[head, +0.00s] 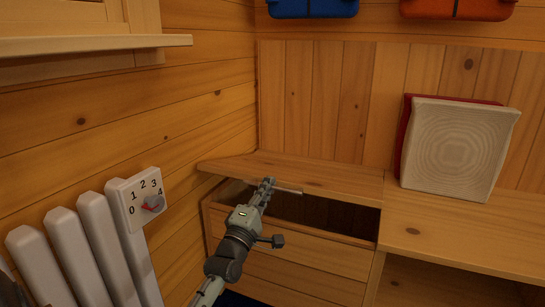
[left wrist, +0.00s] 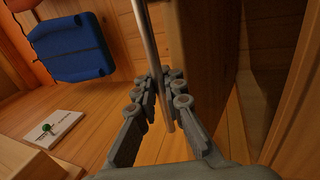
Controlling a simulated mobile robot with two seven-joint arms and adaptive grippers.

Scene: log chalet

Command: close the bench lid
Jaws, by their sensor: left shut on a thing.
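The wooden bench lid (head: 325,175) is partly raised in the corner. A dark opening (head: 325,212) shows between it and the bench front (head: 320,255). My left gripper (head: 266,186) reaches up from below to the lid's front edge and is shut on the lid's thin metal bar handle (head: 288,191). In the left wrist view, the fingers (left wrist: 162,92) close around this handle (left wrist: 150,40), beside a brown wooden panel (left wrist: 205,60). Part of the handle is hidden by the gripper. My right gripper is not in view.
A white ribbed cushion (head: 455,148) with a red one behind stands on the fixed seat (head: 465,228) at right. A white radiator (head: 85,250) with a dial (head: 145,198) is close on the left. Blue (head: 312,6) and orange (head: 457,8) items hang above.

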